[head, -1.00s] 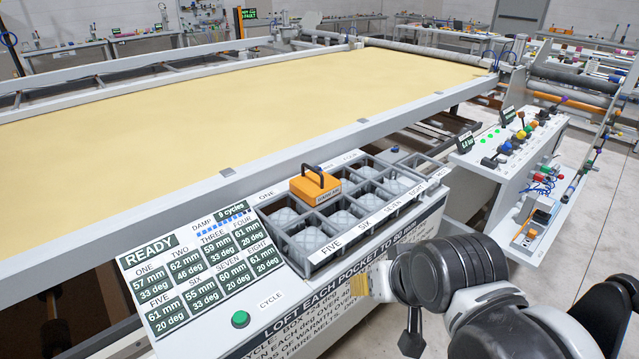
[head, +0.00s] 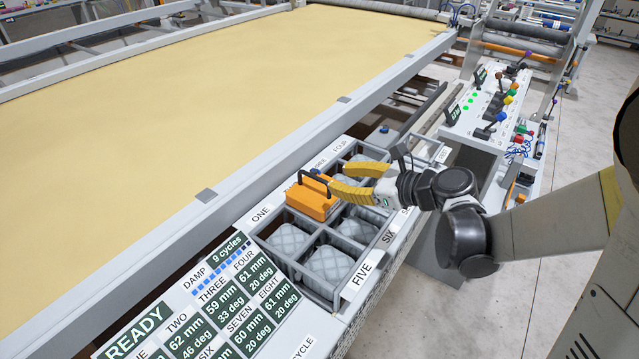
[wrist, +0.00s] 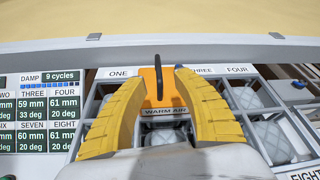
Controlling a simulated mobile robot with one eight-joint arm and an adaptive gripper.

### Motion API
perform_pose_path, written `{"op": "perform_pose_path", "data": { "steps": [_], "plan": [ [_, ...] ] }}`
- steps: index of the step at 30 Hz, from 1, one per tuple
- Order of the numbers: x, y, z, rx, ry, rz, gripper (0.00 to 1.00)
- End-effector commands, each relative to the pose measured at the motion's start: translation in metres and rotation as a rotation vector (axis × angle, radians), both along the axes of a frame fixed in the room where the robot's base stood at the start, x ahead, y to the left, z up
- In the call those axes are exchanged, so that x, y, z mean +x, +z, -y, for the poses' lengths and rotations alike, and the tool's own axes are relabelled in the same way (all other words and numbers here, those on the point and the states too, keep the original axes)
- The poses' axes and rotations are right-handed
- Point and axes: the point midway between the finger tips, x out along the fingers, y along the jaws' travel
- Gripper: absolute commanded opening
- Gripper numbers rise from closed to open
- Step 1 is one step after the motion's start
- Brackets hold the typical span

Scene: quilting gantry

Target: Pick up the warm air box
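The warm air box (head: 312,199) is orange with a dark handle on top. It sits over the pocket rack near the labels ONE and TWO. In the wrist view, the box (wrist: 151,92) shows between my fingers, its handle upright and its label partly readable as "WARM AIR". My gripper (head: 338,178) has yellow fingers and is open. It is just right of the box in the head view. In the wrist view the open fingers (wrist: 157,80) reach to either side of the box and handle. Whether they touch the box cannot be told.
The pocket rack (head: 296,270) holds several grey quilted pads under and around the box. A display panel (head: 215,310) stands at its left. A long rail (head: 270,150) runs behind, beside the yellow fabric bed (head: 180,110). A control console (head: 490,115) stands at the right.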

Motion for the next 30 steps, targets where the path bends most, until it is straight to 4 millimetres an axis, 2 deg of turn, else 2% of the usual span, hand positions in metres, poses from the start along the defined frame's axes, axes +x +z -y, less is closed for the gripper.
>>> {"op": "perform_pose_path", "data": {
  "steps": [3, 11, 19, 27, 28, 30],
  "plan": [
    [0.012, -0.011, -0.015, -0.002, 0.004, 0.002, 0.36],
    [0.025, -0.018, -0.028, -0.005, 0.002, 0.002, 0.36],
    [0.046, -0.04, -0.055, -0.006, 0.005, 0.002, 0.36],
    [0.051, -0.039, -0.059, -0.006, 0.002, 0.002, 0.36],
    [0.051, -0.039, -0.059, -0.006, 0.002, 0.002, 0.32],
    [0.051, -0.039, -0.059, -0.006, 0.002, 0.002, 0.1]
  ]
}}
